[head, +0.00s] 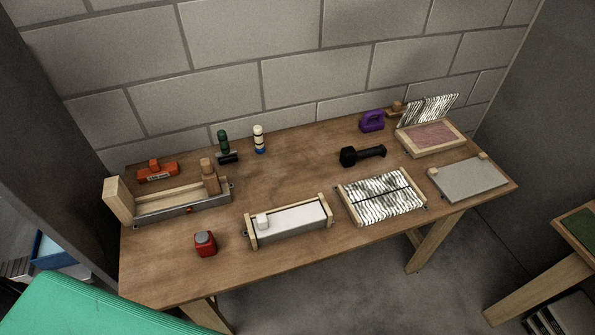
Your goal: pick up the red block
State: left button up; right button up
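A small red block (205,246) with a grey top stands on the wooden table (170,275), near its front left edge. It stands apart from the things around it, with bare wood on its sides. Neither of my grippers shows in the head view.
A wooden and grey box frame (180,205) stands behind the block. A white-topped frame (290,221) is to its right, then a striped panel (382,198) and a grey board (468,178). An orange object (157,171), a black dumbbell-like object (362,155) and a purple object (372,121) sit farther back.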

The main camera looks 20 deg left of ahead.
aim_at(206, 244)
jog(key=u, duration=1.4)
